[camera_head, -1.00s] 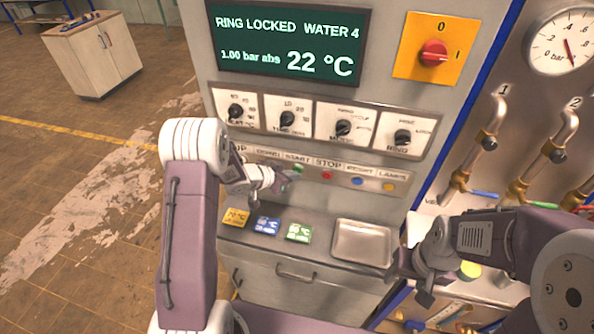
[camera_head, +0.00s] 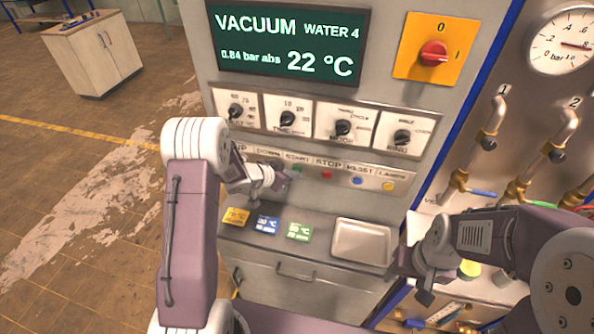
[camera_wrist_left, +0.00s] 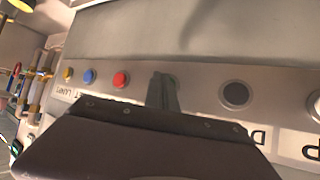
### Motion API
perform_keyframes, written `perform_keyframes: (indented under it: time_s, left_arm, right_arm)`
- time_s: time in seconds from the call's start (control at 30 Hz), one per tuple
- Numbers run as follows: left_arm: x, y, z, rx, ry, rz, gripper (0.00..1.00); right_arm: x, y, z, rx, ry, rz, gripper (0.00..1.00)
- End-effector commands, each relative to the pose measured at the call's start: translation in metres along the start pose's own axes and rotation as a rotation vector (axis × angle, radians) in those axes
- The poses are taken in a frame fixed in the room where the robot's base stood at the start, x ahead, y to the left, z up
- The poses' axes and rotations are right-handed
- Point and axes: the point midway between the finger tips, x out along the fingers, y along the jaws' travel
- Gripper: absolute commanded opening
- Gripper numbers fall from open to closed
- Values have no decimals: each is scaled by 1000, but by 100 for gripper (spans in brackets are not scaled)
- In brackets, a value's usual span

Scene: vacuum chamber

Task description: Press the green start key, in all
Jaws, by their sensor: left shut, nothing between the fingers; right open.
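The green start key (camera_head: 297,169) shows as a small green spot under the START label on the key strip. My left gripper (camera_head: 288,180) is shut and empty, with its tips just in front of and below that key. Whether they touch it I cannot tell. In the left wrist view the shut fingers (camera_wrist_left: 163,92) stand between the red stop key (camera_wrist_left: 120,79) and a black key (camera_wrist_left: 235,94), hiding the start key. The display (camera_head: 290,45) reads VACUUM, WATER 4, 0.84 bar abs, 22 °C. My right gripper (camera_head: 424,292) is open and empty at the lower right.
Blue (camera_head: 357,181) and amber (camera_head: 389,186) keys sit right of the stop key. Several knobs (camera_head: 343,128) line the panel above. A metal tray (camera_head: 362,242) and several coloured cards (camera_head: 267,225) lie on the ledge below. Pipes and a gauge (camera_head: 564,42) are at right.

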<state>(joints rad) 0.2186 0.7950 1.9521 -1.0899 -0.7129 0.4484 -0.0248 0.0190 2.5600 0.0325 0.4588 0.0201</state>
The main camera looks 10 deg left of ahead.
Motion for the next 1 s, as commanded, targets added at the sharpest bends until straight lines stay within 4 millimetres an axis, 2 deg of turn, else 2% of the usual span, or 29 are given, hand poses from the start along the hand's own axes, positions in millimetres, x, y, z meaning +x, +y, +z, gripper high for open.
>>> perform_keyframes:
  time_s: [0.2, 0.53, 1.0]
  left_arm:
    - [-8, 6, 6, 0, 0, -1, 0]
    - [-10, 7, 8, 0, -1, 0, 0]
    - [-41, 30, 31, 0, -1, -1, 0]
  right_arm:
    - [3, 0, 0, 0, 0, 0, 58]
    - [4, 0, 0, 0, 0, 0, 58]
    - [13, 0, 1, 0, 0, 0, 58]
